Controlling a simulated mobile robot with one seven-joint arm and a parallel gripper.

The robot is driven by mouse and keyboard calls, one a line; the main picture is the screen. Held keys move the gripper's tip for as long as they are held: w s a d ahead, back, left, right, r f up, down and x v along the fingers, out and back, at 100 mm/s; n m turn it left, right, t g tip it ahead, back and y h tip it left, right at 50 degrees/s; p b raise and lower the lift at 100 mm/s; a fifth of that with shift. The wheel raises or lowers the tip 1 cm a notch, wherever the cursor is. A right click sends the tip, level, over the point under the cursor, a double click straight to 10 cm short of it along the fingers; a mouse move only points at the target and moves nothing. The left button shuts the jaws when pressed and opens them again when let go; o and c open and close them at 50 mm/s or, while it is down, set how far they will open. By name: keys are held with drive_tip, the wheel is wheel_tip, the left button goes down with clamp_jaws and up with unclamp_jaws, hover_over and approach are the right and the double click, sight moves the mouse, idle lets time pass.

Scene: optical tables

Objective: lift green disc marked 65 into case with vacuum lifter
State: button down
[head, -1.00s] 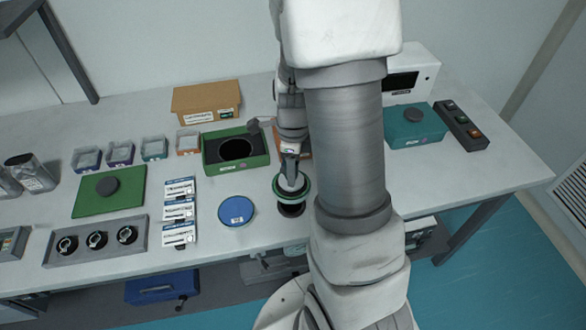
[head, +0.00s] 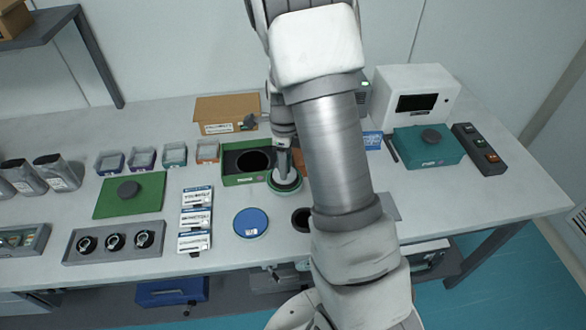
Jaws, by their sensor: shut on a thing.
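My gripper (head: 283,145) is shut on the vacuum lifter (head: 283,166), holding it upright by its grey stem. A pale disc with a green rim (head: 285,187) hangs at the lifter's lower end; its marking cannot be read. The open green case (head: 235,180) has a black insert with a round recess. The disc is at the case's front right corner in the head view, partly overlapping it; its exact height cannot be told. My arm hides the area to the right of the lifter.
A blue disc (head: 250,222) lies in front of the case, with a dark round stand (head: 301,219) to its right. The green lid (head: 118,203) lies left. Labelled boxes (head: 195,219) stand between. A cardboard box (head: 228,108) is behind the case; a teal case (head: 428,151) is right.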

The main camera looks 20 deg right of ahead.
drive_tip(key=w+a+p, duration=0.2)
drive_tip(key=w+a, duration=0.2)
drive_tip(key=w, duration=1.2)
drive_tip(key=shift+w, duration=0.4)
idle(1.1)
drive_tip(key=shift+f+b, duration=1.6)
drive_tip(key=shift+f, duration=1.2)
drive_tip(key=shift+f+b, duration=0.3)
drive_tip(key=shift+f, duration=0.1)
drive_tip(key=shift+c, duration=1.7)
unclamp_jaws()
